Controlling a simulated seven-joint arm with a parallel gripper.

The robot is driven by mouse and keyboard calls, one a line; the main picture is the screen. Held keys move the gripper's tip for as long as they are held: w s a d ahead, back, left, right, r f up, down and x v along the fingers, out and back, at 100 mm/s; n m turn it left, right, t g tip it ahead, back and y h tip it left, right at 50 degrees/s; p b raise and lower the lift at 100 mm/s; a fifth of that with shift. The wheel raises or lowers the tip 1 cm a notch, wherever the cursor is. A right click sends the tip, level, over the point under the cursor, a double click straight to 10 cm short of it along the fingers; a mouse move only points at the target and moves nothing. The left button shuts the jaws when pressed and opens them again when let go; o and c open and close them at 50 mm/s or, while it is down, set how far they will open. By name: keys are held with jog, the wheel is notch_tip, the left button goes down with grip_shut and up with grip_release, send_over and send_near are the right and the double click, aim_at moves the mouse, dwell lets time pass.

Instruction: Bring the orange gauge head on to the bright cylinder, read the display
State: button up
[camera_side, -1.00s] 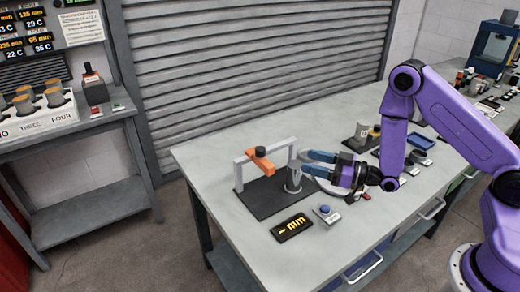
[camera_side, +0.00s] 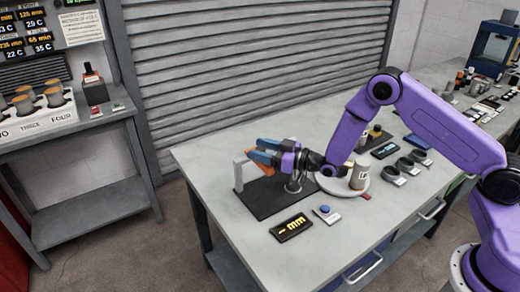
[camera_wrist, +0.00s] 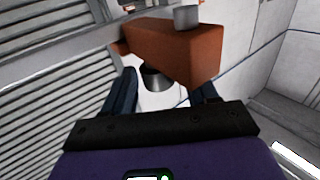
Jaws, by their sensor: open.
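The orange gauge head (camera_side: 264,167) hangs from a light grey bridge frame (camera_side: 239,174) over a dark base plate. My gripper (camera_side: 260,151) is open at the head, its blue fingers hiding much of it in the side view. In the wrist view the orange head (camera_wrist: 172,48) shows beyond and between my open fingers (camera_wrist: 168,80), with a grey round piece and a dark round piece on it. Contact cannot be told. The display (camera_side: 291,227) shows a dash and "mm".
A blue button (camera_side: 325,210) sits right of the display. Several small dark-topped items and a blue tray (camera_side: 416,142) lie behind. The table front is clear.

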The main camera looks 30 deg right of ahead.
jog(key=shift+w+a, duration=0.15)
jog(key=shift+w, duration=0.1)
grip_shut()
jog(key=d, duration=1)
jog(key=shift+d, duration=0.15)
grip_release()
jog(key=shift+s, duration=0.1)
jog(key=v, duration=1.7)
